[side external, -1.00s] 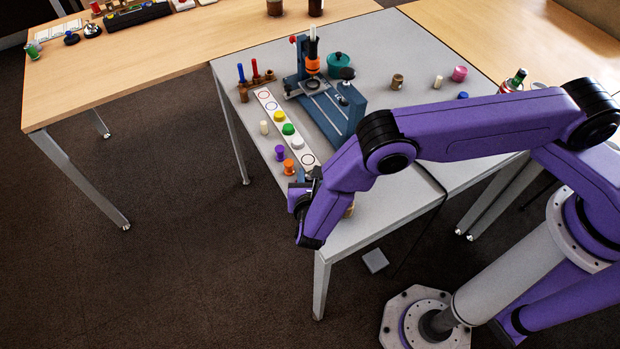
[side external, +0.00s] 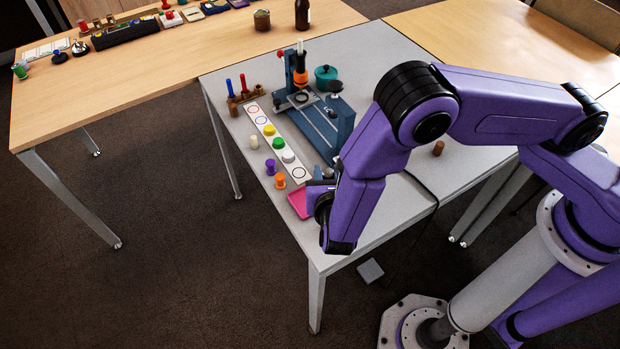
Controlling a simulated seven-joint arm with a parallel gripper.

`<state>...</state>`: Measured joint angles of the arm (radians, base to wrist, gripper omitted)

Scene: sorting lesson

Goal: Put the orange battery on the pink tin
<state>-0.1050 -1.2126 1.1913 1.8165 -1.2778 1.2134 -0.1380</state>
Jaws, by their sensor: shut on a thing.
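My gripper (side external: 318,190) is low over the near left part of the grey table, mostly hidden behind my purple wrist. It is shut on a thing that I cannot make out. I cannot pick out the orange battery; an orange spool-shaped piece (side external: 280,180) stands left of my gripper. A flat pink tray-like thing (side external: 298,204) lies just beside my gripper, partly covered by my wrist. The round pink tin seen earlier at the far right of the table is now hidden behind my arm.
A white strip with coloured discs (side external: 291,169) lies left of a blue press (side external: 342,122). A purple spool (side external: 270,167) and a cream cylinder (side external: 254,142) stand beside the strip. A teal pot (side external: 326,76) is behind. A brown cylinder (side external: 438,148) stands right of my arm.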

